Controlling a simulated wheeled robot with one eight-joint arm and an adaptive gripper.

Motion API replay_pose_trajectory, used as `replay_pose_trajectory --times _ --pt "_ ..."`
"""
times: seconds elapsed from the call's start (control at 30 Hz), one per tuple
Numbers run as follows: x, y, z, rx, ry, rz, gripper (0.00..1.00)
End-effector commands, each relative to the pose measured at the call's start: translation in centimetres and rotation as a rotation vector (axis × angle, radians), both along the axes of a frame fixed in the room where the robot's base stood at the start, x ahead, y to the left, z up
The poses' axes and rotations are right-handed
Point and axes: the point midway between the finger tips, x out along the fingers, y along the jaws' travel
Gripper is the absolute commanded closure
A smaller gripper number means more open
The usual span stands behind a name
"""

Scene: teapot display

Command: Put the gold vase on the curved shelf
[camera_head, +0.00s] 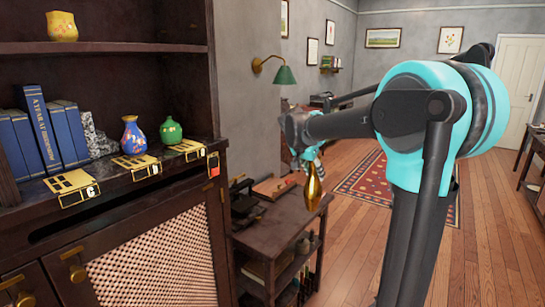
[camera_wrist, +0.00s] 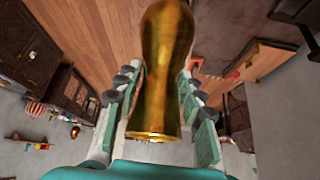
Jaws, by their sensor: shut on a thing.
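The gold vase (camera_head: 313,190) hangs from my gripper (camera_head: 312,166) in the head view, in the air in front of the low wooden side table. In the wrist view the vase (camera_wrist: 162,60) fills the middle, between the two green-padded fingers of my gripper (camera_wrist: 160,95), which is shut on it. A dark wooden cabinet with shelves (camera_head: 105,48) stands at the left of the head view. I cannot tell which surface is the curved shelf. The vase is to the right of the cabinet and apart from it.
The cabinet's lower ledge holds blue books (camera_head: 42,130), a blue patterned vase (camera_head: 133,136) and a green vase (camera_head: 171,130). A yellow pot (camera_head: 62,26) stands on the upper shelf. The side table (camera_head: 275,230) holds several things. A green lamp (camera_head: 285,75) is on the wall.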

Motion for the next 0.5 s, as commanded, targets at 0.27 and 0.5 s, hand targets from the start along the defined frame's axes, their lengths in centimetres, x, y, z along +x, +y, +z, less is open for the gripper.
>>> replay_pose_trajectory --times 0.27,0.5 --pt "1.2 -0.4 -4.9 0.001 -0.001 0.111 1.00" --pt "2.3 -1.3 -12.3 0.001 -0.001 0.295 1.00"
